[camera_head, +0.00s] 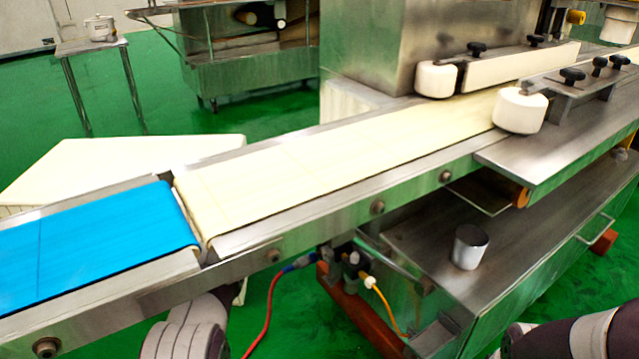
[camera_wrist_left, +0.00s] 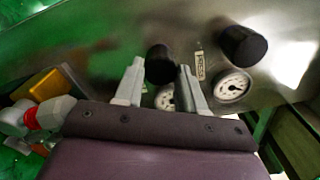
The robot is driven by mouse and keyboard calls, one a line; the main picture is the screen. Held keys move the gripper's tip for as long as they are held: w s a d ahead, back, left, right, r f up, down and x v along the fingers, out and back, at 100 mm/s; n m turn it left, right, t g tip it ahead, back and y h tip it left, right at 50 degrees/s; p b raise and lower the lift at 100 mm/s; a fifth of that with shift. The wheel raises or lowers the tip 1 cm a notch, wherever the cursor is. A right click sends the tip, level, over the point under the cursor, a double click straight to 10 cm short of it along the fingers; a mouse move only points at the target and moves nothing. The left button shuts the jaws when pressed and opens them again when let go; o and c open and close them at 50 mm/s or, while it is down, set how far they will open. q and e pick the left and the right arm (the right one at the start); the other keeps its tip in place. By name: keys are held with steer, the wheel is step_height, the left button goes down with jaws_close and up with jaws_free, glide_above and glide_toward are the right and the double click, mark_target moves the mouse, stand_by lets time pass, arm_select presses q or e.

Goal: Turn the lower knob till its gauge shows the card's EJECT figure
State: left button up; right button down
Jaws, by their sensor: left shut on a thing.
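In the left wrist view my left gripper (camera_wrist_left: 160,68) is shut on a black knob (camera_wrist_left: 159,62), with one grey finger on each side of it. A round white gauge (camera_wrist_left: 165,98) sits beside this knob, partly hidden by a finger; its reading cannot be made out. A second black knob (camera_wrist_left: 243,45) and its white gauge (camera_wrist_left: 232,87) with a dark needle are to the right, clear of the gripper. The gauge figures are too small to read. I see no card with an EJECT figure. My right gripper is not in view.
A small label (camera_wrist_left: 200,66) is on the metal panel between the knobs. In the head view a conveyor with blue (camera_head: 90,245) and cream (camera_head: 290,180) belts crosses above my left arm. A metal cup (camera_head: 469,247) stands on the lower steel cabinet. A red hose (camera_head: 268,318) hangs nearby.

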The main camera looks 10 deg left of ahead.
arm_select(q)
steer(key=shift+n+p, duration=1.95)
steer(key=shift+n, duration=4.05)
steer(key=o, duration=1.1)
steer(key=shift+c, duration=0.2)
steer(key=shift+s+a, duration=0.1)
